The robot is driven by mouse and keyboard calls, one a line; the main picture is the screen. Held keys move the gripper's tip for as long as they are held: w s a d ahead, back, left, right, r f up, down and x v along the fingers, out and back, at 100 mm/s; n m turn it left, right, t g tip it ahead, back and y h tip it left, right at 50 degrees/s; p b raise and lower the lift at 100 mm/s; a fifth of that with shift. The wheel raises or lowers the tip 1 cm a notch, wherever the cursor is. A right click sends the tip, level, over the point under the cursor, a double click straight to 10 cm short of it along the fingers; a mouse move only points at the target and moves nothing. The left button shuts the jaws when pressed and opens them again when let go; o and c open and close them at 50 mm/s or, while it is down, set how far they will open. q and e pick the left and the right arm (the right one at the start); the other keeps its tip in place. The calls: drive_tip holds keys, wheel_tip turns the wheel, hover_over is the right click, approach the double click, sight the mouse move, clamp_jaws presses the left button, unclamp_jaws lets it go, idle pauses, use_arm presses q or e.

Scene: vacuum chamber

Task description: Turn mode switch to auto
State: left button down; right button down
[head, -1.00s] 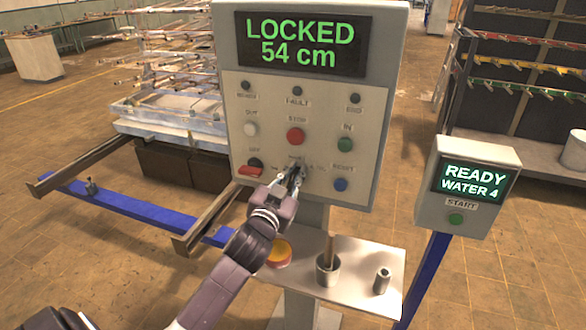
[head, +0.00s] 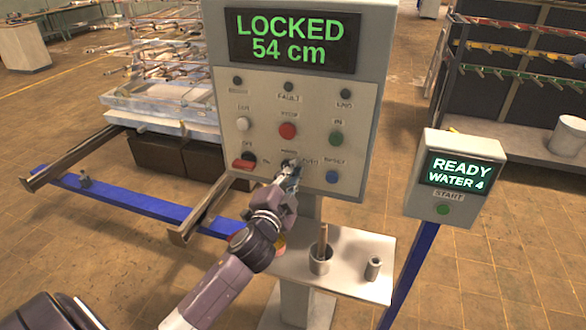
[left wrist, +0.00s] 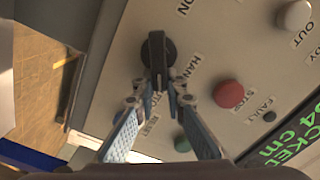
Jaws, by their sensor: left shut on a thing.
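The mode switch is a black round knob with a raised bar handle (left wrist: 157,52), seen in the left wrist view on the grey control panel (head: 348,120). A HAND label is beside it; I cannot read an AUTO label. My left gripper (head: 289,174) reaches the panel below the red stop button (head: 287,130) and mostly hides the switch in the head view. In the left wrist view its fingertips (left wrist: 159,90) are shut on the lower end of the handle, one on each side. My right gripper is not in view.
A red-handled OFF/ON switch (head: 243,163) is left of the gripper and a blue reset button (head: 332,177) right of it. Below is a shelf (head: 345,278) with a cup (head: 320,260). The display (head: 292,41) reads LOCKED 54 cm. A READY WATER 4 box (head: 456,176) stands right.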

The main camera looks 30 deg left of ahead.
use_arm(q)
drive_tip(key=shift+f, duration=0.1)
idle(0.5)
drive_tip(key=c, duration=2)
unclamp_jaws()
drive_tip(key=shift+o, duration=0.2)
drive_tip(key=v, duration=1.2)
